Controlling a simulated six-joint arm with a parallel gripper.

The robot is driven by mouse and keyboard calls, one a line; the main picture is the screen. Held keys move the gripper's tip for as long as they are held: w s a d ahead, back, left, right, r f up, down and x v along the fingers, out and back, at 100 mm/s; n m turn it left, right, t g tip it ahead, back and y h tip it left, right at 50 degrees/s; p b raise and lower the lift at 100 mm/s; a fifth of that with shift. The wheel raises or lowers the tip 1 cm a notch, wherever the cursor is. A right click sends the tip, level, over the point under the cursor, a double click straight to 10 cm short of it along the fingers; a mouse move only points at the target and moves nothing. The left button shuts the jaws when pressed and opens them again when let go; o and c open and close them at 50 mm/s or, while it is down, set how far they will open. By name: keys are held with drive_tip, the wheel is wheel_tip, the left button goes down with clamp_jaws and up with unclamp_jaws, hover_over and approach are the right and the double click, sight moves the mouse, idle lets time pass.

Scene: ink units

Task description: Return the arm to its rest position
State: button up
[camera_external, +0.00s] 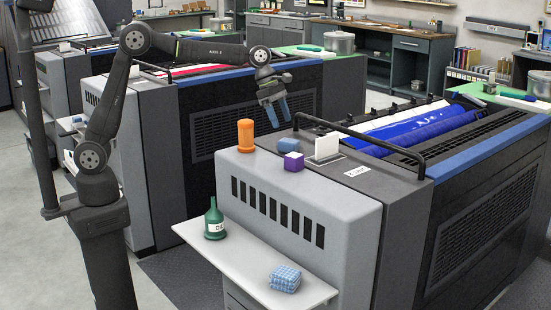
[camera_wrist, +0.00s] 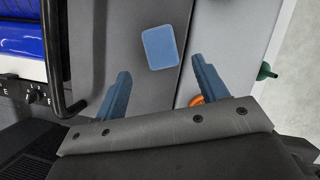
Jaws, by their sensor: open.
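My arm reaches out from its column at the left of the external view, with the elbow raised and the forearm stretched to the right. My gripper (camera_external: 276,112) hangs above the near ink unit (camera_external: 300,190), its blue-grey fingers pointing down. In the wrist view, my gripper (camera_wrist: 162,82) has its two fingers spread wide apart with nothing between the tips. A flat blue piece (camera_wrist: 160,47) lies on the grey top beyond the fingers. Part of an orange object (camera_wrist: 197,101) shows behind the right finger.
A side shelf (camera_external: 245,263) holds a green bottle (camera_external: 214,220) and a blue checked item (camera_external: 285,279). A black handrail (camera_external: 370,138) rises nearby.

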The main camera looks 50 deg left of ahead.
sight(290, 140)
drive_tip(key=x, duration=0.8)
drive_tip(key=shift+d+f, duration=0.1)
drive_tip(key=shift+f, duration=0.05)
drive_tip(key=shift+w+d+r, duration=0.1)
drive_tip(key=shift+r, duration=0.2)
wheel_tip(290, 140, up, 4)
drive_tip(key=shift+f, duration=0.15)
drive_tip(key=s+d+r, duration=0.5)
drive_tip(key=s+r, duration=0.6)
drive_tip(key=r, duration=0.1)
drive_tip(key=s+d+m, duration=0.1)
drive_tip(key=s+d, duration=0.3)
drive_tip(key=s, duration=0.6)
drive_tip(key=s+d+m+g, duration=0.1)
drive_tip(key=s+d, duration=0.3)
drive_tip(key=s, duration=0.6)
drive_tip(key=s+d+m, duration=0.2)
drive_tip(key=s+d, duration=0.2)
drive_tip(key=s, duration=0.5)
drive_tip(key=shift+s+g, duration=0.3)
drive_tip(key=shift+s, duration=0.1)
drive_tip(key=shift+f, duration=0.15)
